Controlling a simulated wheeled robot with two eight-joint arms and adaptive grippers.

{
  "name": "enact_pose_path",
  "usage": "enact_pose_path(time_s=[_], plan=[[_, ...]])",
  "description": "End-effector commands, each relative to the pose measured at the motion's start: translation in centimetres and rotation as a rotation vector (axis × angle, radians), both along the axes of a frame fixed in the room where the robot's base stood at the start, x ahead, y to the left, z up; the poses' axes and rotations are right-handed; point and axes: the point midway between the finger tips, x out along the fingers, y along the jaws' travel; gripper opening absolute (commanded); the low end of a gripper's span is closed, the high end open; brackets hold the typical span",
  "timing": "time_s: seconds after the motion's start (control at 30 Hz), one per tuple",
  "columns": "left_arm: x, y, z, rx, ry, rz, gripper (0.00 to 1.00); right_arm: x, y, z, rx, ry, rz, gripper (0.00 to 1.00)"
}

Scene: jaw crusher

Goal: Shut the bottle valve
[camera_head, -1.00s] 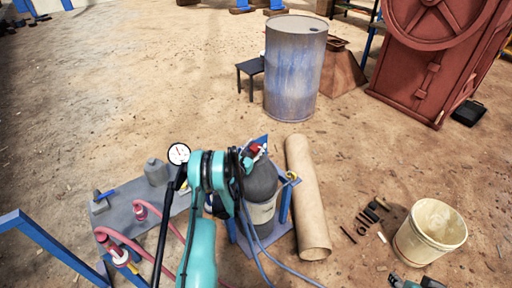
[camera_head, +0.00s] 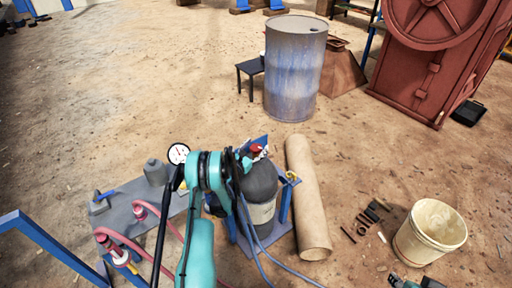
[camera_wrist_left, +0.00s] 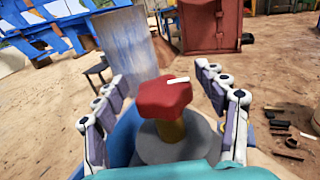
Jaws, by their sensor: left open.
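The bottle is a dark grey gas cylinder (camera_head: 262,185) with a pale label, upright in a blue stand. Its valve has a red knob (camera_wrist_left: 165,97) with a white mark, on a brass-coloured stem, seen large in the left wrist view. A little of the red knob also shows in the head view (camera_head: 257,149). My left gripper (camera_wrist_left: 165,100) is open, one finger on each side of the knob, with visible gaps to it. In the head view my teal left arm hides part of the bottle and most of the gripper. My right gripper is not clearly seen.
A cardboard tube (camera_head: 307,200) lies right of the bottle. A grey bench (camera_head: 128,213) with a pressure gauge (camera_head: 178,153) and red hoses stands left. Blue hoses hang by the bottle.

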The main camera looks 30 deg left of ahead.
Motion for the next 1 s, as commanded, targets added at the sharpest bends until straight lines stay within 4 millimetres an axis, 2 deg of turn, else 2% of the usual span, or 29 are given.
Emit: enact_pose_path(time_s=[0.17,0.5,0.63,0.8,1.0], plan=[[0.0,0.0,0.7,0.0,0.0,0.0,0.72,0.0,0.0,0.0,0.0,0.0,0.0,0.4],[0.0,0.0,7.0,0.0,0.0,0.0,0.72,0.0,0.0,0.0,0.0,0.0,0.0,0.4],[0.0,0.0,8.9,0.0,0.0,0.0,0.72,0.0,0.0,0.0,0.0,0.0,0.0,0.4],[0.0,0.0,9.9,0.0,0.0,0.0,0.72,0.0,0.0,0.0,0.0,0.0,0.0,0.4],[0.0,0.0,10.0,0.0,0.0,0.0,0.72,0.0,0.0,0.0,0.0,0.0,0.0,0.4]])
